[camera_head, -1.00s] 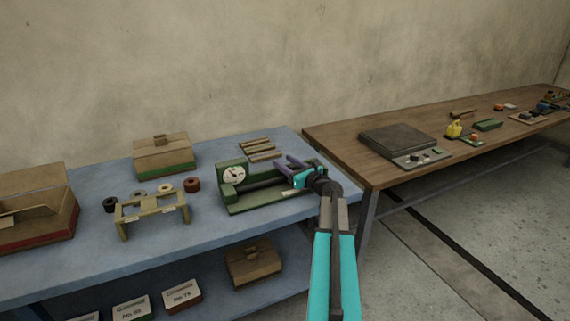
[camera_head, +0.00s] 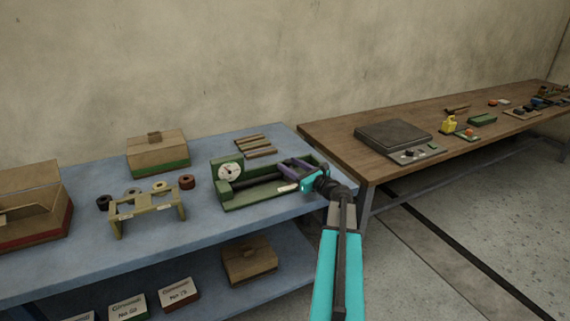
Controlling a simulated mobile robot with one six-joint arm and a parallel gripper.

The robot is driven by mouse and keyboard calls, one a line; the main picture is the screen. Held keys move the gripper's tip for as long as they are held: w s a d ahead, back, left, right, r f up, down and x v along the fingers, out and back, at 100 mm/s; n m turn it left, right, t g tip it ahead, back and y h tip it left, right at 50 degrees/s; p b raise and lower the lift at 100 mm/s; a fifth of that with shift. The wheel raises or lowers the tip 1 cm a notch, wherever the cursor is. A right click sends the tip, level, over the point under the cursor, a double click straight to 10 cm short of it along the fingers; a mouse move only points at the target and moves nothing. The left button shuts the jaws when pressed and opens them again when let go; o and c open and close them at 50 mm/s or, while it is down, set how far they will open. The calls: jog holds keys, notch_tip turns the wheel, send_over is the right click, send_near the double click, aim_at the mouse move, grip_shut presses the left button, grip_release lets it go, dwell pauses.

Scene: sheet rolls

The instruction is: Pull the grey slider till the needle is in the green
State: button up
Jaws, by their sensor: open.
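The green gauge fixture (camera_head: 262,195) stands near the right end of the blue bench. Its round white dial (camera_head: 230,172) faces me at its left end. The needle is too small to read against any green zone. A dark bar (camera_head: 258,182) runs from the dial side toward my gripper. The grey slider cannot be made out clearly there; my gripper and wrist cover that part. I cannot tell whether the fingers touch it.
On the blue bench (camera_head: 75,255) are a small stand (camera_head: 147,210) with several rings, a lidded box (camera_head: 158,153), wooden strips (camera_head: 256,147) and an open box (camera_head: 30,210). A wooden table (camera_head: 350,145) with a flat grey scale (camera_head: 393,140) adjoins on the right. Boxes sit on the lower shelf.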

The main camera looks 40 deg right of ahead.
jog(key=s, duration=0.7)
jog(key=shift+s+a+b, duration=0.15)
jog(key=shift+s+b, duration=0.2)
